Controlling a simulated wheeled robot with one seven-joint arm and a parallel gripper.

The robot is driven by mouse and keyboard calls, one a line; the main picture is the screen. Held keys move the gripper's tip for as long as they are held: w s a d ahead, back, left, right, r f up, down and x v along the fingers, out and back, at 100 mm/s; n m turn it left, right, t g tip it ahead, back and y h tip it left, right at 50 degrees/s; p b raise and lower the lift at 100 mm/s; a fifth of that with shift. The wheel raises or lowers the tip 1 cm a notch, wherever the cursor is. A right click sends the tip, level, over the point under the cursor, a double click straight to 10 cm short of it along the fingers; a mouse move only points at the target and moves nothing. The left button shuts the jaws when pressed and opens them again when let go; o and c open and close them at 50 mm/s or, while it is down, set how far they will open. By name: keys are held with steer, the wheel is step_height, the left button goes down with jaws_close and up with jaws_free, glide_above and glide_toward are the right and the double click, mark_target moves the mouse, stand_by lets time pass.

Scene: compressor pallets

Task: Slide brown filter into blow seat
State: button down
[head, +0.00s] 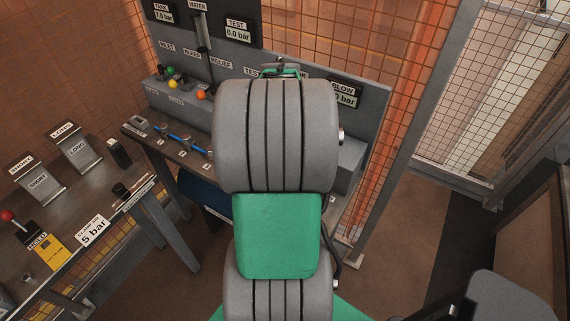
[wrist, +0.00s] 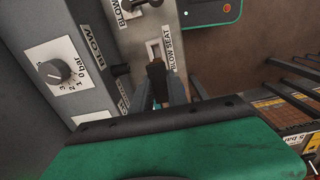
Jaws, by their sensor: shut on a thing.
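In the wrist view my gripper (wrist: 162,88) is shut on the brown filter (wrist: 157,71), a small dark brown piece between the two grey fingertips. Beyond it is the blow seat (wrist: 153,47), a pale upright slot in a grey panel with a BLOW SEAT label beside it. The filter's far end is at the lower end of the slot in the picture. I cannot tell whether it touches the seat or is inside it. In the head view my arm hides the gripper, the filter and the seat.
A grey box with a round dial (wrist: 54,72) and a BLOW label stands left of the seat. A black knob (wrist: 121,70) sticks out close by. In the head view, a bench (head: 90,190) with SHORT and LONG holders is at left, and mesh fencing (head: 480,110) at right.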

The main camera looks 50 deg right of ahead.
steer(key=shift+s+d+f, duration=0.2)
steer(key=shift+s+d, duration=0.1)
steer(key=shift+s, duration=0.2)
steer(key=shift+f, duration=0.2)
steer(key=shift+f+b, duration=1.9)
steer(key=shift+f, duration=0.85)
steer(key=shift+f+b, duration=1.1)
steer(key=shift+f, duration=1)
steer(key=c, duration=1.2)
jaws_free()
steer(key=shift+c, duration=0.2)
step_height(320, 180, up, 8)
